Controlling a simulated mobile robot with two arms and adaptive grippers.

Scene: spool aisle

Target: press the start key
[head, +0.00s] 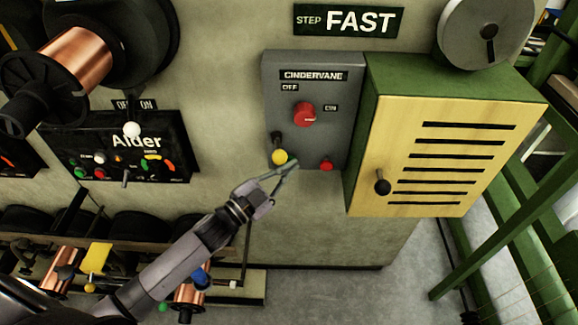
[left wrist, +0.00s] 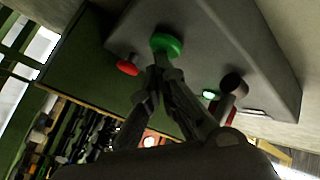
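A grey control box (head: 345,140) labelled CINDERVANE is on the wall in the head view. It has a red knob (head: 304,114) near OFF and ON labels, a yellow ball (head: 279,157) and a red button (head: 326,165). The left wrist view shows a round green button (left wrist: 167,43) on the box, likely the start key, beside the red button (left wrist: 128,67). My left gripper (head: 294,164) is shut and empty, its fingertips at the box's lower edge. In the left wrist view its tips (left wrist: 160,66) overlap the green button's rim; I cannot tell whether they touch. The green button is hidden in the head view.
A yellow slatted cabinet (head: 440,150) with a black knob adjoins the box on the right. A black Alder panel (head: 120,150) and copper spools (head: 77,62) are at the left. A STEP FAST sign (head: 348,21) hangs above. Bare wall lies below the box.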

